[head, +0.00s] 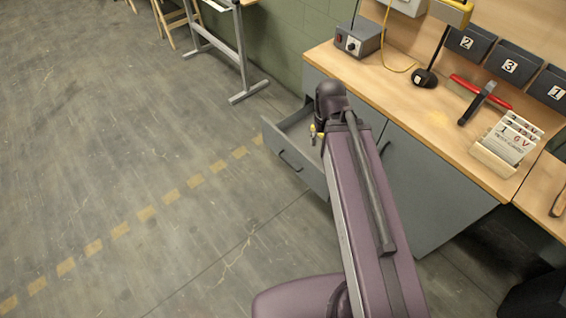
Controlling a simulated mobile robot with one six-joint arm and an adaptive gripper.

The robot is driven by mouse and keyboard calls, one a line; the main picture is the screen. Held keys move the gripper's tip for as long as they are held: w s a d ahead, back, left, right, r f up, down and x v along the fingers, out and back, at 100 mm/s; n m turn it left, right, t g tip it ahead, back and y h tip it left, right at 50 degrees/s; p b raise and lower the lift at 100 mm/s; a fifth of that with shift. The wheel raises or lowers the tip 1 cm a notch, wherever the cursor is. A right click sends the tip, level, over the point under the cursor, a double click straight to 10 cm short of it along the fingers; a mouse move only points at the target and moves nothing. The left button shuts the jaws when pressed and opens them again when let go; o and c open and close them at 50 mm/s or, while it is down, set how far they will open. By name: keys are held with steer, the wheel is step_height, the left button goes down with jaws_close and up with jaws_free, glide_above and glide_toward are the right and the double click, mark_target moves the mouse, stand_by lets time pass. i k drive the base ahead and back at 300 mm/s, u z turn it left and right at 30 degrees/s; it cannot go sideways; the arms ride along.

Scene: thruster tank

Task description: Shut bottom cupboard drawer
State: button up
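The grey cupboard (430,190) stands under a wooden worktop at the right. One grey drawer (296,168) is pulled out from its left part, with a dark handle on its front. Its inside shows partly as an open tray. My arm, purple with a dark joint at its far end, reaches up across the picture and covers the drawer's right part. Something small and yellow shows beside the dark joint, by the drawer. My gripper's fingers are hidden behind the arm or too small to make out. Whether other drawers lie above or below cannot be told.
The worktop (437,117) holds a grey box with knobs (358,39), a black lamp-like item (424,78), a red-handled tool (481,92) and a card holder (507,145). A metal-legged table (240,50) stands at the back. The floor left of the drawer is clear.

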mark_target(289, 139)
steer(key=u, duration=0.1)
steer(key=i, duration=1)
steer(key=u, duration=0.1)
steer(key=k, duration=0.95)
steer(key=z, duration=0.15)
steer(key=i, duration=0.45)
steer(key=u, duration=0.05)
